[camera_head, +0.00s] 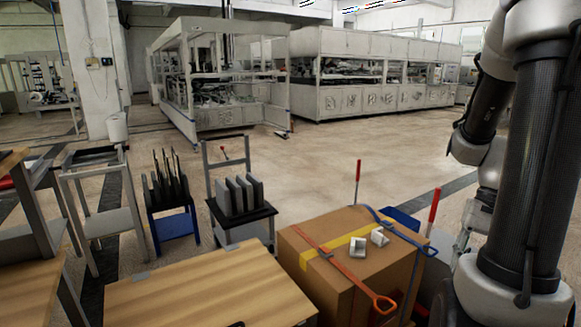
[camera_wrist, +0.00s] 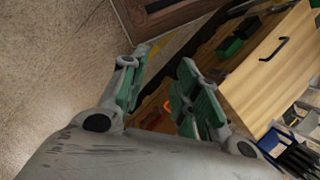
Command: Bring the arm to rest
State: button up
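My arm (camera_head: 528,150) stands upright along the right side of the head view, with its forearm folded back behind it. My gripper (camera_wrist: 163,66) shows in the wrist view, with its two green-padded fingers apart. I see nothing held between them; floor and dark clutter show through the gap. The gripper is not clearly visible in the head view.
A cardboard box (camera_head: 345,270) with straps and two white corner pieces stands close left of my arm. A wooden table (camera_head: 205,290) is at front left; a wooden top (camera_wrist: 270,75) appears beside the gripper. Carts stand behind. Open floor (camera_head: 380,165) lies beyond, before enclosed machines.

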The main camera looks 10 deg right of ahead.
jog(key=w+a+r+n+t+h, duration=0.1)
jog(key=a+r+n+t+h, duration=0.2)
jog(key=a+r+n+t, duration=0.3)
jog(key=a+r+n, duration=0.1)
jog(key=a+r, duration=0.4)
jog(key=r, duration=0.4)
jog(key=shift+r+n+t, duration=0.15)
jog(key=shift+n+t, duration=0.15)
jog(key=shift+n, duration=0.1)
